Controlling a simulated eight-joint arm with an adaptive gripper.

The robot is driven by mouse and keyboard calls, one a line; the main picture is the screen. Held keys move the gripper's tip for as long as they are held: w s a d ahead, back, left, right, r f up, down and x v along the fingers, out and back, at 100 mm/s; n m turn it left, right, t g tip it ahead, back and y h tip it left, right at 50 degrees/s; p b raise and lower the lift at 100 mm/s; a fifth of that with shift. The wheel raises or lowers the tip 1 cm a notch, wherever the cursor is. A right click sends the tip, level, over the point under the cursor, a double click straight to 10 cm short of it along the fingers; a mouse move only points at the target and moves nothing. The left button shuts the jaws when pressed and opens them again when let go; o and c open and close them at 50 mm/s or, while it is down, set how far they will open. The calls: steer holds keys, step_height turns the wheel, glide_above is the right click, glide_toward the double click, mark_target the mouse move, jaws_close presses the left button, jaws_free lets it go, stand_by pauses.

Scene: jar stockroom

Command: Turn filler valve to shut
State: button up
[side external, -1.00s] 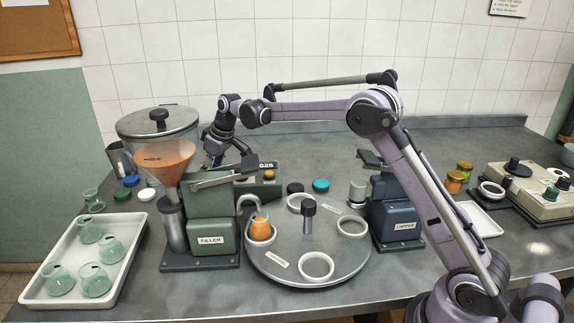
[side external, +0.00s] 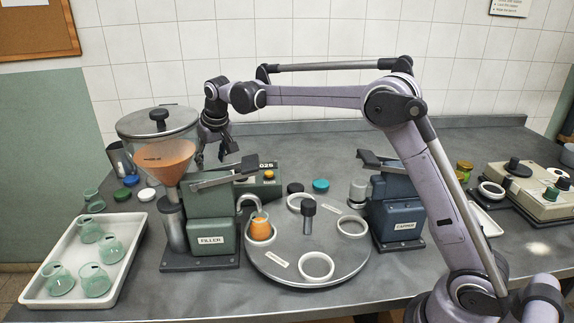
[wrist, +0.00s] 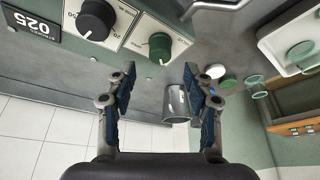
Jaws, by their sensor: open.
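The green filler (side external: 210,215) stands left of the round turntable, with a hopper (side external: 160,155) of orange contents above it. A flat grey lever (side external: 220,174) slopes across its top; I cannot tell whether it is the valve. My gripper (side external: 214,158) points down behind the lever, beside the hopper, its tips partly hidden. In the wrist view my gripper (wrist: 160,80) is open and empty. Beyond its fingers, a panel shows a green knob (wrist: 160,45) and a black knob (wrist: 96,19) beside a 025 display (wrist: 32,27). Neither finger appears to touch a knob.
A turntable (side external: 275,275) carries ring holders and an orange-filled jar (side external: 260,227). The blue capper (side external: 397,215) stands right of it. A white tray (side external: 48,285) of green jars is at left.

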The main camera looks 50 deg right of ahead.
steer(key=w+d+r+v, duration=0.1)
steer(key=w+v, duration=0.1)
steer(key=v, duration=0.8)
steer(key=s+r, duration=0.3)
steer(key=s, duration=0.6)
steer(key=s+r+n+t, duration=0.1)
steer(key=s+r, duration=0.2)
steer(key=s, duration=0.6)
steer(key=shift+s+a+y, duration=0.25)
steer(key=shift+y, duration=0.05)
steer(key=s+f+n+t, duration=0.1)
steer(key=s+f, duration=1.4)
steer(key=f, duration=0.3)
steer(key=shift+s+a+t, duration=0.15)
steer(key=shift+s+t, duration=0.25)
